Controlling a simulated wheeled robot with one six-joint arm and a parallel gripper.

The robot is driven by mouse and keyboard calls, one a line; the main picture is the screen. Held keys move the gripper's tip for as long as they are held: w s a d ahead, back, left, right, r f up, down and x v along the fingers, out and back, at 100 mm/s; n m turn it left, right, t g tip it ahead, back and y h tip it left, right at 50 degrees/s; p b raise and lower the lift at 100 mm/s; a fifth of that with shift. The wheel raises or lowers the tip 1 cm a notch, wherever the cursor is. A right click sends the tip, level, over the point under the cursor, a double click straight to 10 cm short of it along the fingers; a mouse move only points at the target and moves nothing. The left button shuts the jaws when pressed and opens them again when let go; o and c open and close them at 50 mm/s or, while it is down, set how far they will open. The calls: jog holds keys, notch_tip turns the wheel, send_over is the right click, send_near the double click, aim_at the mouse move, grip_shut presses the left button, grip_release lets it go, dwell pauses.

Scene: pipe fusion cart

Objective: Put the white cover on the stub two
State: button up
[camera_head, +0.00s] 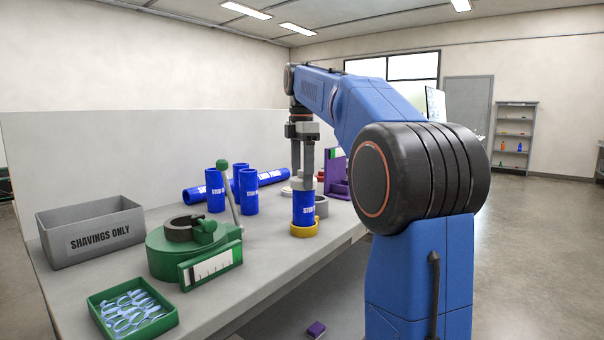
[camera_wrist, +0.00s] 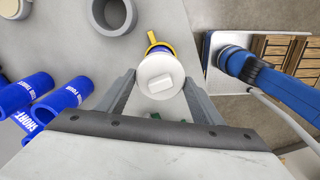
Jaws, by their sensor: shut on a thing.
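The white cover (camera_wrist: 160,76) is a round disc with a small raised block on top. My gripper (camera_wrist: 158,82) is shut on it, one finger on each side. In the head view my gripper (camera_head: 303,178) points straight down over an upright blue stub (camera_head: 303,208) standing in a yellow ring clamp (camera_head: 304,231). The stub's label starts with "STUB", but its number is not legible. The cover is at the stub's top end; I cannot tell whether it is seated or just above. In the wrist view the cover hides most of the stub.
Several other blue stubs (camera_head: 249,191) stand or lie to the left. A grey hollow cylinder (camera_wrist: 112,14) and a purple holder (camera_head: 336,184) are close by. A green machine (camera_head: 194,250) with a lever, a grey shavings box (camera_head: 93,232) and a green tray (camera_head: 103,332) are nearer.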

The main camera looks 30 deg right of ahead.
jog(key=shift+f, duration=0.25)
jog(key=o, duration=1.1)
jog(key=shift+r, duration=3.7)
